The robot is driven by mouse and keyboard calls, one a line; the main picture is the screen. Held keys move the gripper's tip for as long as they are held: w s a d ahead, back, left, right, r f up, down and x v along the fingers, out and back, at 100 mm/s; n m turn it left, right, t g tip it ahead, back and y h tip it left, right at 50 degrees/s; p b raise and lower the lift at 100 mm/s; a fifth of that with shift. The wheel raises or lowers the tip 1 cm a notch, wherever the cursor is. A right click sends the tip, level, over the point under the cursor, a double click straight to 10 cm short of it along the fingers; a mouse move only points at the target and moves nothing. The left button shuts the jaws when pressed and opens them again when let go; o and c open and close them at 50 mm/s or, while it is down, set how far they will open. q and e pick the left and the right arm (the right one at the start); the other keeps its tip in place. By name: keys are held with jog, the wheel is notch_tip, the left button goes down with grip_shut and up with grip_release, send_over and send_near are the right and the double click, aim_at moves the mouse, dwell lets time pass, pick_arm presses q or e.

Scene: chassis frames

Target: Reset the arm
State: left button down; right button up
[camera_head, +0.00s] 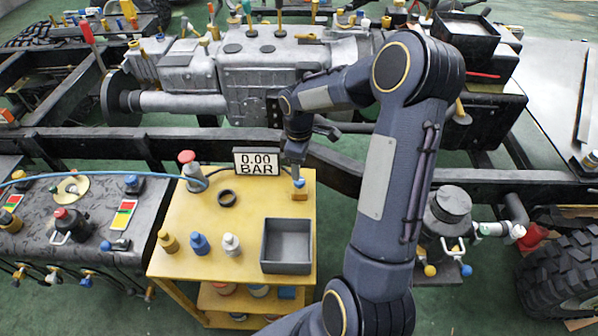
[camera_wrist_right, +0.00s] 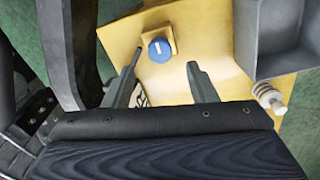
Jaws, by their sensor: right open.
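My right arm (camera_head: 380,180) rises from the bottom, bends at a high elbow and reaches down to the left. Its gripper (camera_head: 295,160) hangs over the back right corner of the yellow cart (camera_head: 185,262). In the wrist view the gripper (camera_wrist_right: 163,62) is open, its two grey fingers apart with nothing between them. A blue knob (camera_head: 299,184) on a small yellow block sits just below; it also shows in the wrist view (camera_wrist_right: 160,50), just beyond the fingertips. My left gripper is not in view.
A pressure display (camera_head: 255,162) reading 0.00 BAR stands close left of the gripper. A grey tray (camera_head: 287,268) and several coloured fittings (camera_head: 199,243) sit on the cart. A chassis rail (camera_head: 200,135) runs behind it. A gearbox (camera_head: 255,80) lies beyond.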

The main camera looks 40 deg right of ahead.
jog(key=shift+r, duration=1.05)
jog(key=shift+r, duration=0.25)
jog(key=s+a+r+m+t+y, duration=0.1)
jog(key=s+a+r+m+t, duration=0.3)
jog(key=s+a+r, duration=0.6)
jog(key=s+a+r+m+t+y+p, duration=0.1)
jog(key=s+a+m, duration=0.4)
jog(key=s, duration=0.6)
jog(key=shift+a+r+t+y, duration=0.3)
jog(key=shift+a+r+y, duration=0.35)
jog(key=shift+a+y, duration=0.25)
